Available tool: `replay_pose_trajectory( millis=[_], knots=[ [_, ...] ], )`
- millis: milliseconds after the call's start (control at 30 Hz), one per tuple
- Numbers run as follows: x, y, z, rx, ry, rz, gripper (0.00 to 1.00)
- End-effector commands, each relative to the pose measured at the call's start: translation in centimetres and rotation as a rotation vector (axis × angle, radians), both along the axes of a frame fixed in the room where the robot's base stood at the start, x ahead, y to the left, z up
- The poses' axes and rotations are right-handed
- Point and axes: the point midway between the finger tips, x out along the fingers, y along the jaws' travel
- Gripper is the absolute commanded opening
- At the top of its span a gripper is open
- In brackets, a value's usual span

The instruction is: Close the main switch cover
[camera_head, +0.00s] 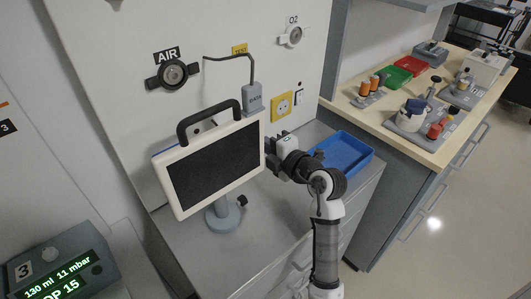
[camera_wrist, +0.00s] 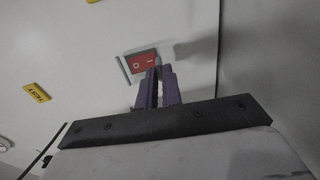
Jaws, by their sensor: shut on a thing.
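The red main switch (camera_wrist: 144,62), marked O and I, sits on the pale panel in the wrist view. A thin grey edge (camera_wrist: 124,70) stands along its left side. My gripper (camera_wrist: 161,78) has its two dark fingers just below the switch, close together, with the tips near its lower right edge. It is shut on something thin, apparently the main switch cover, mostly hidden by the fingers. In the head view my gripper (camera_head: 270,146) reaches in beside the screen's right edge. The switch and cover cannot be made out there.
The white-framed screen (camera_head: 213,164) with a black handle stands close left of my gripper. A blue tray (camera_head: 343,150) lies on the grey top to the right. A yellow socket (camera_head: 281,104) is on the panel above. A wooden counter (camera_head: 385,108) with several items stands farther right.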

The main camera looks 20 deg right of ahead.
Motion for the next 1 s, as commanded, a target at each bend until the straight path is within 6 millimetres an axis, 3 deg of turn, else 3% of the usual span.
replay_pose_trajectory(
  millis=[67,633,667,800,1000],
  knots=[
    [0.28,0.22,-1.00,0.019,-0.047,0.002,0.00],
    [0.69,0.20,-0.80,0.050,-0.136,-0.002,0.00],
    [0.69,0.20,-0.80,0.050,-0.136,-0.002,0.11],
    [0.67,0.20,-0.80,0.050,-0.135,-0.002,0.29],
    [0.67,0.20,-0.80,0.049,-0.135,-0.002,0.29]
  ],
)
